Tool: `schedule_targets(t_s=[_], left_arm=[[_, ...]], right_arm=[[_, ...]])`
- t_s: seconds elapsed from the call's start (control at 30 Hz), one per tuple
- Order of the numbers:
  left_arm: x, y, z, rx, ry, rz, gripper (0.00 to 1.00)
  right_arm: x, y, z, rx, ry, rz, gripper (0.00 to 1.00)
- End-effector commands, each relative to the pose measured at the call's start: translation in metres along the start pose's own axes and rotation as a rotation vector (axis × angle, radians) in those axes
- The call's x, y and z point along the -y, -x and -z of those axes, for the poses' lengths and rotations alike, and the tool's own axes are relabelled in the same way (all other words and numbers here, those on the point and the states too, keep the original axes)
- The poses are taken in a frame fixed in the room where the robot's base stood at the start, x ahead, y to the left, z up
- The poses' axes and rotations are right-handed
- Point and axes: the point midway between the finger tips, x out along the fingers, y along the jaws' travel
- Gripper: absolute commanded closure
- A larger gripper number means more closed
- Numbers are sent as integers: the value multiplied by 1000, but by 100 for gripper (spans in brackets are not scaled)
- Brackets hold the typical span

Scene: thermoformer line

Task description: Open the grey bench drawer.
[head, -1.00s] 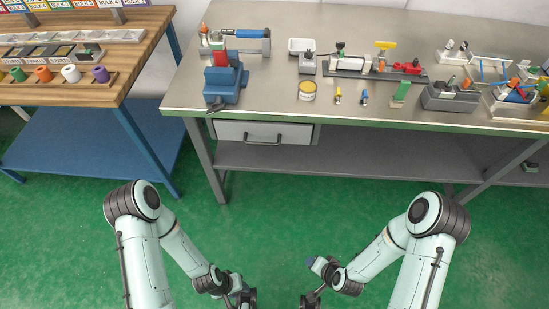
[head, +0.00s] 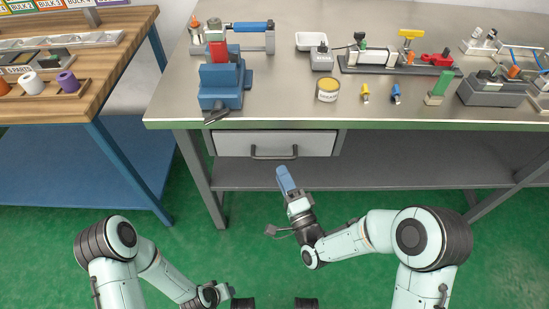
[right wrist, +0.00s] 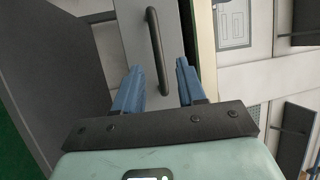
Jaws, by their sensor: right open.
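The grey bench drawer (head: 310,144) is under the left part of the metal bench top, and its front looks closed. Its dark bar handle (head: 274,153) is on the drawer front, and it also shows in the right wrist view (right wrist: 158,50), between and beyond the fingertips. My right gripper (head: 285,178) is in front of and below the handle, apart from it.
The metal bench (head: 390,100) carries a blue vise (head: 222,85), a yellow tin (head: 327,90) and several fixtures above the drawer. A grey lower shelf (head: 400,172) lies under the bench. A wooden table (head: 110,70) stands at the left.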

Motion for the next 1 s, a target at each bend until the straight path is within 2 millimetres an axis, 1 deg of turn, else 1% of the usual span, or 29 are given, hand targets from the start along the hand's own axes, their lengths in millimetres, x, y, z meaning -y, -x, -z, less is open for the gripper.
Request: schedule_targets(t_s=[0.03, 0.1, 0.2, 0.3, 0.4, 0.5, 0.77, 0.8, 0.87, 0.9, 1.0], left_arm=[[0, -1, 1, -3, 0, 1, 57], [1, -2, 2, -6, 1, 1, 57], [1, -4, 4, -11, 1, 1, 57], [2, -5, 5, -16, 2, 2, 57], [2, -5, 6, -20, 2, 2, 57], [2, -6, 7, -21, 2, 2, 57], [2, -5, 7, -22, 2, 2, 57], [2, -5, 7, -22, 2, 2, 57], [2, -5, 7, -22, 2, 2, 57], [2, -5, 7, -22, 2, 2, 57], [2, -5, 7, -21, 2, 2, 57]], right_arm=[[0, -11, 0, 0, 0, 3, 60], [0, -26, 0, -1, 1, 2, 60], [-1, -42, 0, 0, 2, 1, 60], [-2, -55, 0, -1, 1, -1, 60], [-1, -63, 0, -1, 1, -2, 60], [-1, -67, 0, 0, 1, -3, 60], [-1, -67, 0, 0, 1, -4, 60], [-1, -67, 0, 0, 1, -4, 73], [-1, -67, 0, 0, 1, -4, 92], [-1, -67, 0, 0, 1, -4, 100], [-1, -67, 0, -1, 1, -3, 100]])
